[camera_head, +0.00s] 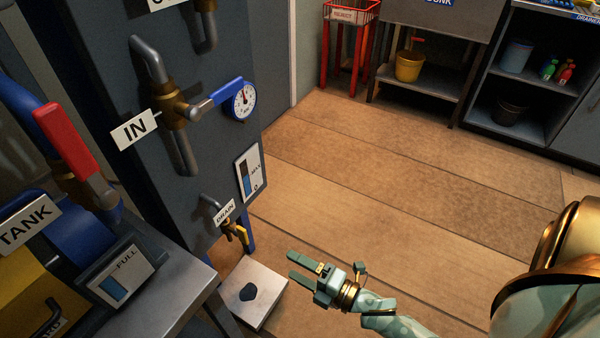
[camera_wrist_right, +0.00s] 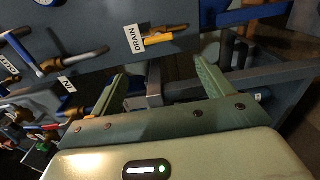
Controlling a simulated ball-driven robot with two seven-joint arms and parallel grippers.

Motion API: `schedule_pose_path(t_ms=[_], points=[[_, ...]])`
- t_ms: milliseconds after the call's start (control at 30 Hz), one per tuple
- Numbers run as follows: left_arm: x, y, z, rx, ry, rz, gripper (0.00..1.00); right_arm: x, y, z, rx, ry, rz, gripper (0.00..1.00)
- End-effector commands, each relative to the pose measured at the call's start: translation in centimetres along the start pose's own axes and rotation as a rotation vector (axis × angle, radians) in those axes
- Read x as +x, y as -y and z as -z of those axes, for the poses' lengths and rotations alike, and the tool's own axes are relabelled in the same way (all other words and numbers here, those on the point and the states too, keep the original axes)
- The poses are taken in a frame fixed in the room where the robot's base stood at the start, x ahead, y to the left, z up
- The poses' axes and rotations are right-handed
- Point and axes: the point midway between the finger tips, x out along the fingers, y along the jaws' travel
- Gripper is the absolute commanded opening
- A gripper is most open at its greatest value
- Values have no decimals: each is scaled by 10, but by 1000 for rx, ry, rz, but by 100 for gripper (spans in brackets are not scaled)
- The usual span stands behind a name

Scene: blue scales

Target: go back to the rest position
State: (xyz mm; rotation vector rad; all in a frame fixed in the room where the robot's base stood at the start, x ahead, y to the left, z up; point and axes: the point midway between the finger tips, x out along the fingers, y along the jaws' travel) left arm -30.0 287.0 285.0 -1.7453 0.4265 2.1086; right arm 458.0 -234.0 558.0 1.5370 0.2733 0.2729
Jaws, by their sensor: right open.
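My right gripper (camera_head: 305,268) is open and empty, low in front of the grey cabinet, just right of the small drain valve (camera_head: 236,232). Its two green fingers (camera_wrist_right: 160,85) also show apart in the right wrist view, with nothing between them. My left gripper is not in view.
The grey cabinet (camera_head: 205,150) carries the IN valve with a blue handle (camera_head: 222,93) and a gauge (camera_head: 243,101). A white block (camera_head: 262,284) with a dark hole stands below the drain. A bench with a red handle (camera_head: 66,142) is at left. Wooden floor (camera_head: 400,190) is clear.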

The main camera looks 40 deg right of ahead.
Motion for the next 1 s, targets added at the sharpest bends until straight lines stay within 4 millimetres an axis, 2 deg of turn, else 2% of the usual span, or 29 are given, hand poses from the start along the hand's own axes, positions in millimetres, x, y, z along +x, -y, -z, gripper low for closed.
schedule_pose_path(t_ms=[467,533,567,600,667,700,767,800,867,900,967,1000], points=[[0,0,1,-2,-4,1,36,0,2,-1,42,5,9,80],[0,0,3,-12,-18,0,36,-2,14,-8,146,49,57,80],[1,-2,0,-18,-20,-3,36,-7,30,-13,224,87,103,80],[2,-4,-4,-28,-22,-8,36,-17,55,-16,333,144,173,80],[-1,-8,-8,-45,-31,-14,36,-40,93,-16,514,251,293,80],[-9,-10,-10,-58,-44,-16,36,-63,115,-12,643,336,379,80],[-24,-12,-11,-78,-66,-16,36,-105,142,1,821,474,509,80],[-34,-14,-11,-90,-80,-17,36,-136,156,11,920,566,588,80],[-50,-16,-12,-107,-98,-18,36,-185,171,30,1042,703,703,80],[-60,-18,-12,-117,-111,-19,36,-218,176,44,1107,793,775,80],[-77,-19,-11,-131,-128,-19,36,-270,178,64,1181,922,877,80],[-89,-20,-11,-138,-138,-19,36,-303,176,78,1215,1000,940,80]])
